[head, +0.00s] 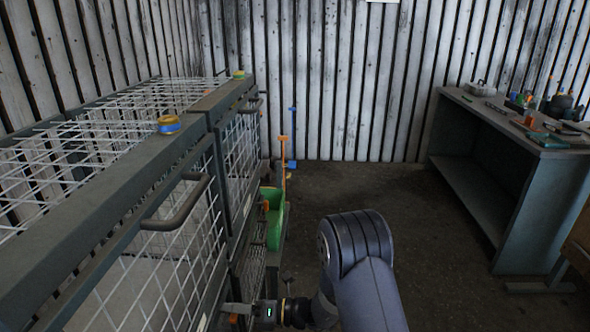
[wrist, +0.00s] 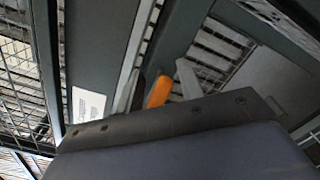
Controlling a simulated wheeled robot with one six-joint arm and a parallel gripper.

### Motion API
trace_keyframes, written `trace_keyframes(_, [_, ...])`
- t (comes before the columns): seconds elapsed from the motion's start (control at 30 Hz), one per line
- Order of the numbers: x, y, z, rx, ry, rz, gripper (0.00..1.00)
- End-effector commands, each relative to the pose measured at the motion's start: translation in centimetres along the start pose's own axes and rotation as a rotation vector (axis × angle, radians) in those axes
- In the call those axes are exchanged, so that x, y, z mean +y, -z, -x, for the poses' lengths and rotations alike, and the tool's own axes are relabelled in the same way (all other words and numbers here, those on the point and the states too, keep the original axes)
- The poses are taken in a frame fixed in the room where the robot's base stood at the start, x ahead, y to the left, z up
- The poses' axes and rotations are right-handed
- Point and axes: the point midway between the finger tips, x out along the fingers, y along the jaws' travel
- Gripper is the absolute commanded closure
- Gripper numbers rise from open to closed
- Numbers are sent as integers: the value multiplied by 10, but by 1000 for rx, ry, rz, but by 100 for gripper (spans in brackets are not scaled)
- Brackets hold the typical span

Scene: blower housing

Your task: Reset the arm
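My gripper (head: 236,311) is low at the bottom of the head view, beside the front of the wire cage, with my arm bent behind it. In the wrist view, two grey finger-like pieces (wrist: 157,84) stand apart above the dark edge of my wrist. An orange piece (wrist: 158,92) shows between them. A bit of orange also shows at the gripper's tip in the head view. I cannot tell whether the orange piece is held, is part of the gripper or lies beyond it.
The wire cage (head: 165,128) with protruding handles (head: 178,207) fills the left. A workbench (head: 505,123) with tools is at right. The floor (head: 385,185) between is clear.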

Motion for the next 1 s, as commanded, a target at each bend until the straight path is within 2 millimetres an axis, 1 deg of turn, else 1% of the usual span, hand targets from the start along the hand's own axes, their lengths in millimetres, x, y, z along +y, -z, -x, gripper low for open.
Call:
trace_keyframes(0.03, [-2, 2, 0, 0, 0, 44, 64])
trace_keyframes(0.3, [0, 3, 0, 0, -1, 301, 64])
trace_keyframes(0.53, [2, 3, 0, 0, -1, 481, 64])
trace_keyframes(0.7, [4, 2, 0, 0, -1, 549, 64])
trace_keyframes(1.0, [5, 2, 0, 1, 0, 566, 64])
